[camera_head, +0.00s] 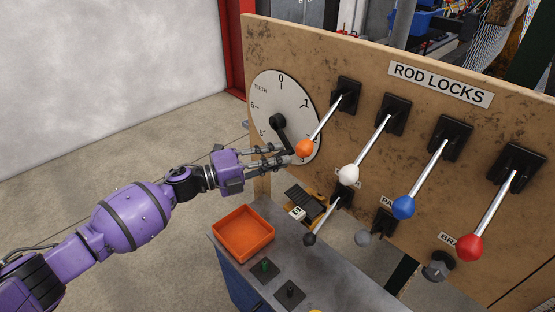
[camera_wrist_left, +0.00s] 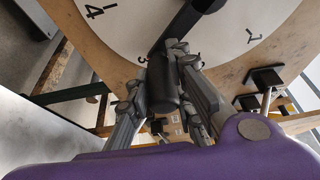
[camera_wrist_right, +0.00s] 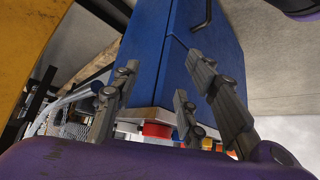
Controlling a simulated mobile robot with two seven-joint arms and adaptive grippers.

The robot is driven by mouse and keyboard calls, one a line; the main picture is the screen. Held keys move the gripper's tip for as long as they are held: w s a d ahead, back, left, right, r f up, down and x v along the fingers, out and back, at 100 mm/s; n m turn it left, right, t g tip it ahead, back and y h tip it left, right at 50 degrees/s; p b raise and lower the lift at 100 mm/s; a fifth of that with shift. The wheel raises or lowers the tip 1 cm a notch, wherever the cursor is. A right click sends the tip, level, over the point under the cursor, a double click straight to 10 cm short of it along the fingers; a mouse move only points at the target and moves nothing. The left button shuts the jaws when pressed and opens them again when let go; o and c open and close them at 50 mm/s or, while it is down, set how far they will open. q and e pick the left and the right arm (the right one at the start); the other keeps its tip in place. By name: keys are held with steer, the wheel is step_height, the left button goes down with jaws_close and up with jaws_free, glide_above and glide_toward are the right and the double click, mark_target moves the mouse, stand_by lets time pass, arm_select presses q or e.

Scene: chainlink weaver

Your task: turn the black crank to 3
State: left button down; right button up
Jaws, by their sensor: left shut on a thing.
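The black crank (camera_head: 278,121) sits on a round white dial (camera_head: 268,90) with numbers around its rim. Its arm points down and slightly right in the head view. My left gripper (camera_head: 287,154) is closed around the crank's black handle (camera_wrist_left: 162,84). In the left wrist view the crank arm's lower end lies close to the 3, with the 4 at left and the 2 at right. The 3 is partly covered. My right gripper (camera_wrist_right: 165,85) is open and empty in its wrist view, and it is outside the head view.
A lever with an orange ball (camera_head: 304,148) is right beside my left fingers. White (camera_head: 348,174), blue (camera_head: 403,207) and red (camera_head: 469,247) ball levers follow to the right. An orange tray (camera_head: 219,238) stands below. A blue cabinet (camera_wrist_right: 180,60) is beyond my right gripper.

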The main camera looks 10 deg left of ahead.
arm_select(q)
steer(key=shift+s+d+f, duration=0.15)
steer(key=shift+s+f, duration=0.05)
steer(key=shift+f, duration=0.25)
arm_select(e)
steer(key=shift+s+f, duration=0.1)
steer(key=shift+s, duration=0.4)
arm_select(q)
steer(key=c, duration=1.6)
jaws_free()
steer(key=shift+r, duration=0.15)
steer(key=shift+r, duration=0.1)
steer(key=v, duration=1.2)
arm_select(e)
steer(key=shift+w, duration=0.2)
